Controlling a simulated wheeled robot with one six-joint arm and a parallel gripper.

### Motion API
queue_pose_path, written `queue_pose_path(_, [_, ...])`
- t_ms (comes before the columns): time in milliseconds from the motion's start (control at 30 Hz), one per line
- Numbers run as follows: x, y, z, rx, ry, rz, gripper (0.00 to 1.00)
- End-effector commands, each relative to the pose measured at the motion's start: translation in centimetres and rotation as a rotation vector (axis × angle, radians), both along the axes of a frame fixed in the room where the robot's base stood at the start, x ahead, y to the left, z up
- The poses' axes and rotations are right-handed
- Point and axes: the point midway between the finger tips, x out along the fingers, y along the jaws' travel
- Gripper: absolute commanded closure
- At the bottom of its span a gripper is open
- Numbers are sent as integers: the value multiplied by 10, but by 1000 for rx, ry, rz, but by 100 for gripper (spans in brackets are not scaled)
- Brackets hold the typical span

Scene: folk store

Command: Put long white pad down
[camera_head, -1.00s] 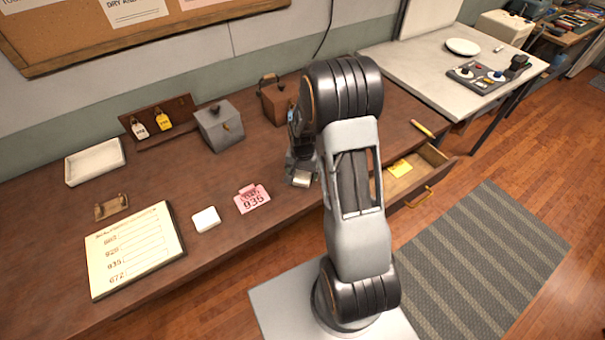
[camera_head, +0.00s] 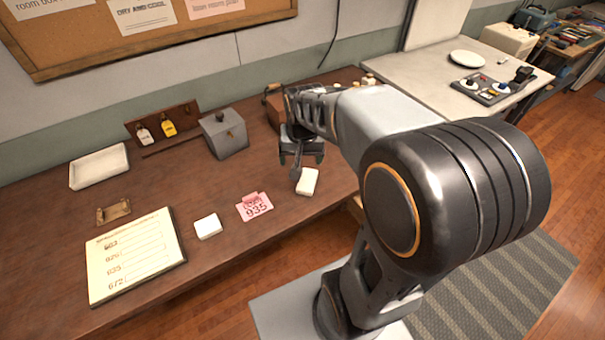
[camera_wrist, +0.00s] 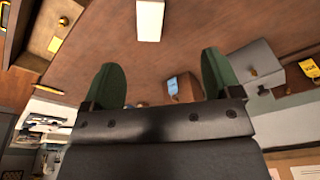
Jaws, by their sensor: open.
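The long white pad (camera_head: 307,181) lies on the brown wooden counter, right of the pink 935 tag. It also shows at the top of the wrist view (camera_wrist: 150,20), apart from the fingers. My gripper (camera_head: 302,160) is open and empty, above the counter just behind the pad. Its two green fingertips (camera_wrist: 162,80) are spread in the wrist view, with nothing between them.
A square white pad (camera_head: 208,227), the pink tag (camera_head: 254,206) and a list board (camera_head: 135,255) lie to the left. A grey box (camera_head: 224,134) and a brown box (camera_head: 274,108) stand behind. A white tray (camera_head: 99,166) is at far left.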

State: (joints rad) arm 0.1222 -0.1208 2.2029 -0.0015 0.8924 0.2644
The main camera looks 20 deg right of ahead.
Motion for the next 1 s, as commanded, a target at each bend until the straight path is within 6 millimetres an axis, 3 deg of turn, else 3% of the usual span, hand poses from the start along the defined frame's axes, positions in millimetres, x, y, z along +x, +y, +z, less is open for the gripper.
queue_pose_path(33, [-15,9,13,-11,-39,56,16])
queue_pose_path(167, [-48,24,32,-40,-115,188,16])
queue_pose_path(400, [-87,39,44,-78,-203,340,16])
queue_pose_path(1000, [-95,41,44,-87,-221,375,16])
